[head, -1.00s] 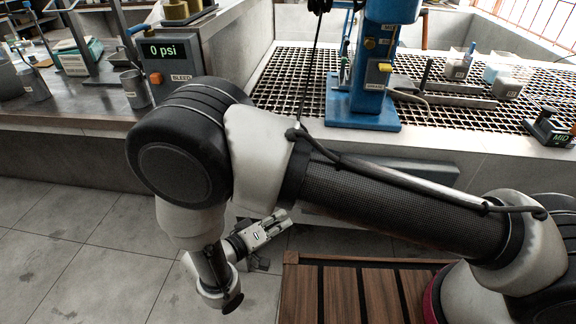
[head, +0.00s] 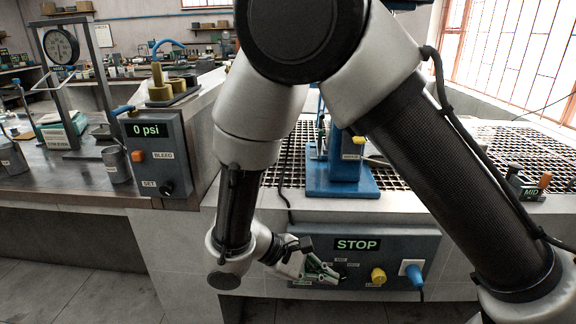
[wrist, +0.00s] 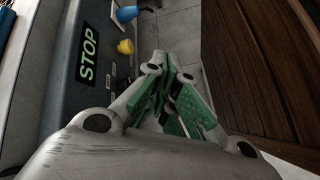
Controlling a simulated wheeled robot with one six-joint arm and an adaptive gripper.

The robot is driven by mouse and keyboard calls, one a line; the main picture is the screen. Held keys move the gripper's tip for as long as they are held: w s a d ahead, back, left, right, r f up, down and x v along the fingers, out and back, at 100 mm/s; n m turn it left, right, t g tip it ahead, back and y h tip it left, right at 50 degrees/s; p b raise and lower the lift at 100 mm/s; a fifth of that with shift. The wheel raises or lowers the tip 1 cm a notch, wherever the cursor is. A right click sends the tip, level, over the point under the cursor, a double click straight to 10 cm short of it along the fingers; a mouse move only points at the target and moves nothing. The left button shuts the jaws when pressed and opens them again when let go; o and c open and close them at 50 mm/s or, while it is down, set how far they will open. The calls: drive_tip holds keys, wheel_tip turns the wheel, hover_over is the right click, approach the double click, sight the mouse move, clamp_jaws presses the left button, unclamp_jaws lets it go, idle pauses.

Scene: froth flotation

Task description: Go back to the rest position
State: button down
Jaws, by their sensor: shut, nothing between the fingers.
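My gripper (head: 326,272) hangs at the end of my bent arm, low in front of the grey control panel (head: 408,246) that reads STOP. Its green-padded fingers are together with nothing between them; they also show in the wrist view (wrist: 172,88). The panel fills the left of the wrist view, turned on its side, with a yellow knob (wrist: 126,47) and a blue knob (wrist: 127,14). I cannot tell how much gap lies between the gripper and the panel.
A pressure box (head: 156,150) reading 0 psi stands on the left bench edge. A blue machine stand (head: 343,184) is on the grating behind my arm. Brown wooden slats (wrist: 262,75) lie to the right in the wrist view. Grey tiled floor is clear at lower left.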

drive_tip(key=s+d+r+m+t+y, duration=0.1)
drive_tip(key=d+r+m+y, duration=0.2)
drive_tip(key=d+r, duration=0.5)
drive_tip(key=s+d+r+m+t+y, duration=0.1)
drive_tip(key=s+d+r+m+y, duration=0.1)
drive_tip(key=d+r, duration=0.7)
drive_tip(key=s+d+r+m+t+y, duration=0.1)
drive_tip(key=s+d+r+m+y, duration=0.1)
drive_tip(key=d+r+m+y, duration=0.3)
drive_tip(key=d+r+m, duration=0.1)
drive_tip(key=d+r, duration=0.3)
drive_tip(key=d, duration=0.2)
drive_tip(key=shift+s+d+r+m, duration=0.2)
drive_tip(key=shift+s+d+m, duration=0.05)
drive_tip(key=shift+m, duration=0.05)
